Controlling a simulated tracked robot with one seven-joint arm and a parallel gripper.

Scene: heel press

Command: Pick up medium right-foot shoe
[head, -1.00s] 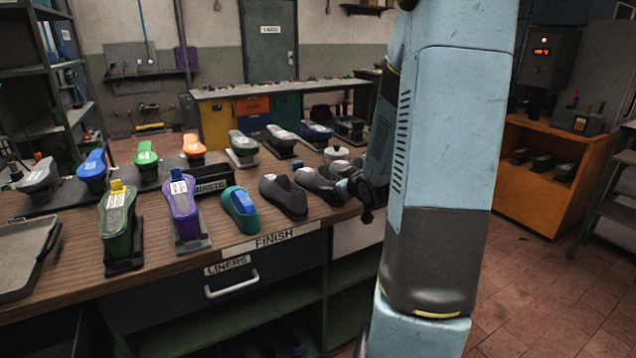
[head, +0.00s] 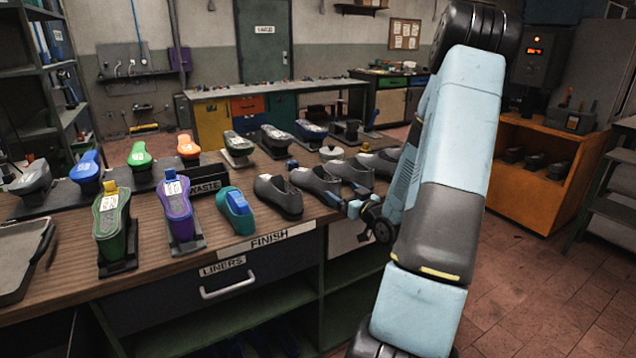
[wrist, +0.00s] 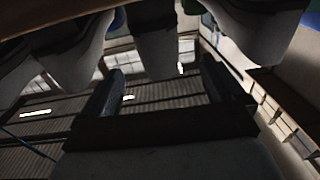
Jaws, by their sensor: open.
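Several dark grey shoes stand in a row along the right end of the bench in the head view: a left one (head: 278,196), a middle one (head: 318,185), one behind it (head: 350,172) and one further right (head: 385,161). I cannot tell which is the medium right-foot shoe. My gripper (head: 356,207) is at the bench's front edge, close to the toe of the middle shoe; contact is unclear. In the wrist view my gripper (wrist: 165,88) is open, with no shoe visible between its fingers. Dark and grey shoe-like shapes (wrist: 155,50) hang across the top of that view.
Colourful shoes on stands, among them a green one (head: 111,215) and a purple one (head: 178,205), fill the bench's left. A teal shoe (head: 236,211) stands by the FINISH label (head: 268,239).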

